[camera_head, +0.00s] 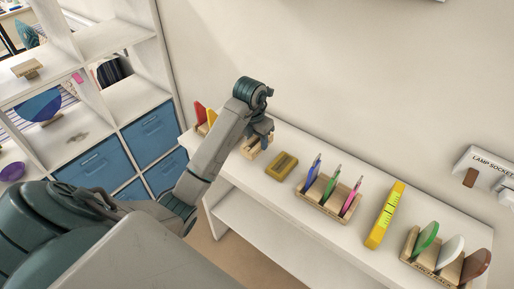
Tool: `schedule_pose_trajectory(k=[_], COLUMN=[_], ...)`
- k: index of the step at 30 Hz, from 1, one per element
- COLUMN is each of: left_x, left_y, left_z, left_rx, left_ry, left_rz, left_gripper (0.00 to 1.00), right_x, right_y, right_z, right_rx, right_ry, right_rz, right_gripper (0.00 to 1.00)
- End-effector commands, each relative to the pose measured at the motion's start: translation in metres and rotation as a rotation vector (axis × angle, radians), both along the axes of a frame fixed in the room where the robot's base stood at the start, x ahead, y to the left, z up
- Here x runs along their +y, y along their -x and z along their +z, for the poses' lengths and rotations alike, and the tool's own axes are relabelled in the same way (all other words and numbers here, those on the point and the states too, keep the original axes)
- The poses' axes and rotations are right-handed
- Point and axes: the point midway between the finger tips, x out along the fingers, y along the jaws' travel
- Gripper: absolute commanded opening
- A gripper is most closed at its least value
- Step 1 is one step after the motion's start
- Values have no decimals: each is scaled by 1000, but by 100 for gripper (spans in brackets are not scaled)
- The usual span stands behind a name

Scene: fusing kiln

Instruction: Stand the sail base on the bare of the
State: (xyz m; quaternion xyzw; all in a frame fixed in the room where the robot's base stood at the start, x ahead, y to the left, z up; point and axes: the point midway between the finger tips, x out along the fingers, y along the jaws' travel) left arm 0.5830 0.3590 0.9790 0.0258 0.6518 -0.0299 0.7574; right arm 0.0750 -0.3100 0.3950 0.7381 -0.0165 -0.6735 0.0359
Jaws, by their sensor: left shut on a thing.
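My left gripper (259,136) reaches over the back left of the white table (247,176) and is shut on a pale wooden block (249,150), which looks like the sail base. The gripper hides part of the block, and I cannot tell whether it touches the tabletop. Another small wooden base (27,69) sits on an upper shelf at the left. My right gripper is not in view.
Beside the held block are red and yellow pieces (200,112) and an olive block (281,165). Further right stand a pen rack (322,205), a yellow level (385,215) and a disc rack (428,273). White shelves (120,38) with blue bins (152,134) stand left.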

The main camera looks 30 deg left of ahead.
Motion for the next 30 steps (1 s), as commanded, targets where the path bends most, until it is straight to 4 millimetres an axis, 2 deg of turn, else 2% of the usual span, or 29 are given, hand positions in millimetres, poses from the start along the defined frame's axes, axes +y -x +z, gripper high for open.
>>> schedule_pose_trajectory(k=[1, 6, 9, 21, 22, 24, 25, 30], left_x=[5, 3, 4, 3, 3, 3, 3, 3], left_y=[-9, -6, -6, -7, -7, -6, -6, -6], left_z=[-5, -22, -29, -37, -37, -36, -36, -36], left_rx=[-3, 3, 1, -1, -1, 0, 0, 0], left_ry=[0, 1, 0, 0, 0, 0, 0, 0], left_rz=[2, 1, 1, 0, 1, 1, 1, 1], left_gripper=[11, 11, 11, 11, 45, 59, 65, 65], right_x=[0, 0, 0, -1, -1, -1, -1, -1], right_y=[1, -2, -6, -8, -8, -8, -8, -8], right_z=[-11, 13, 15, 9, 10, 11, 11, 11], right_rx=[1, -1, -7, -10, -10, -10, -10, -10], right_ry=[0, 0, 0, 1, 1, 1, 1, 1], right_rz=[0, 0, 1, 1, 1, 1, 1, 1], right_gripper=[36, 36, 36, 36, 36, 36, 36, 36])
